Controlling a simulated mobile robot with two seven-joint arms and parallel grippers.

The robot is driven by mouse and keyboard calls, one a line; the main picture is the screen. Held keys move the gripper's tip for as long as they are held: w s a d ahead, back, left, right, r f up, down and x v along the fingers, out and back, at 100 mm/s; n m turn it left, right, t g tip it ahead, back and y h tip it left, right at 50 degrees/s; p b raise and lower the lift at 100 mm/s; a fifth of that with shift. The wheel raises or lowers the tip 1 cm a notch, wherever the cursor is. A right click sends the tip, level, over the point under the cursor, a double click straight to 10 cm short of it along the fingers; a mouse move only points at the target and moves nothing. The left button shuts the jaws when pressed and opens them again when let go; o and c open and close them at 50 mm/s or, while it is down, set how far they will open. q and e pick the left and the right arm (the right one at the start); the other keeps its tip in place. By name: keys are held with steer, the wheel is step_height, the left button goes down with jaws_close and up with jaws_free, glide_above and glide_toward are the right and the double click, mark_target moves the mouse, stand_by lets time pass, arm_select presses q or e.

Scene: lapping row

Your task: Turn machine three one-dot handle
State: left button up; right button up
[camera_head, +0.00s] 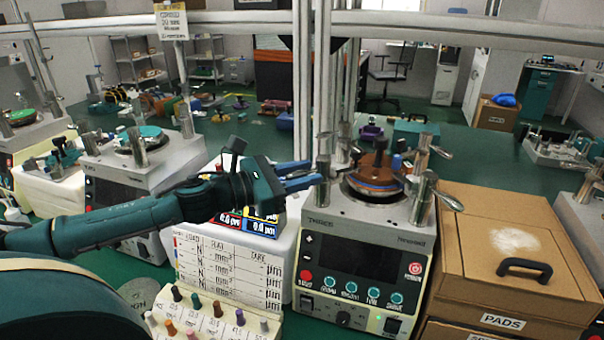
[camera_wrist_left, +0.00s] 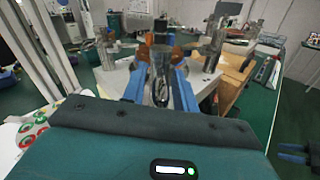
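A grey lapping machine (camera_head: 365,230) stands at the centre right, with a dark display, a round brown plate (camera_head: 375,180) and upright metal posts. Lever handles stick out from its right posts, one at the front (camera_head: 448,200) and one farther back (camera_head: 440,151). Its name plate and any dot marks are too small to read. My left gripper (camera_head: 318,172) is at the machine's left post. In the left wrist view its blue fingers (camera_wrist_left: 160,78) are apart, with a metal handle (camera_wrist_left: 161,92) between them; contact is unclear. My right gripper (camera_wrist_left: 292,152) shows small at the right edge, its fingers apart.
A cardboard box labelled PADS (camera_head: 505,250) stands close at the machine's right. A white chart (camera_head: 228,270) and several coloured pegs stand at front left. Another lapping machine (camera_head: 145,165) is farther left. A metal rail crosses above.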

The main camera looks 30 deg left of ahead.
arm_select(q)
jaws_close()
stand_by(0.4)
